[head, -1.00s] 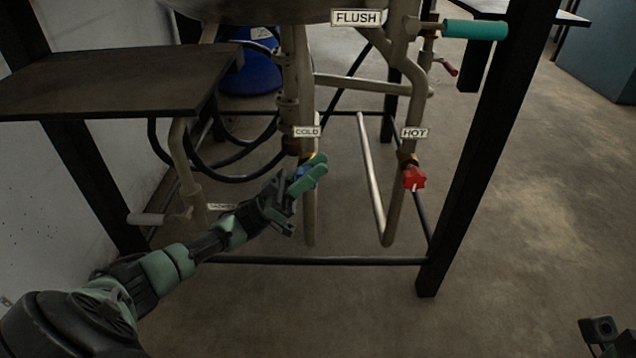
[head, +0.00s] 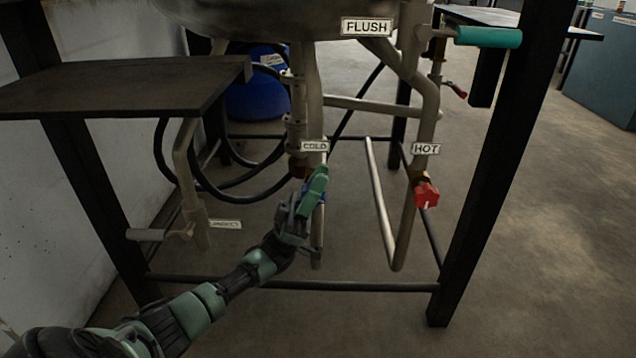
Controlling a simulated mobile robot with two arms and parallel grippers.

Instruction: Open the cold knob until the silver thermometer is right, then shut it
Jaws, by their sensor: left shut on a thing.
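The cold knob (head: 318,197) is blue and sits under the COLD label (head: 314,146) on a vertical pipe in the head view. My left gripper (head: 314,192) is at this knob and shut on it; its green finger covers most of the knob. How far the knob is turned is hidden. No silver thermometer shows in this view. My right gripper is not in view.
A red knob (head: 426,195) under the HOT label (head: 426,149) is on the pipe to the right. A teal FLUSH handle (head: 488,36) is above it. A dark shelf (head: 110,85) and black frame legs (head: 495,170) flank the pipes. Open floor lies right.

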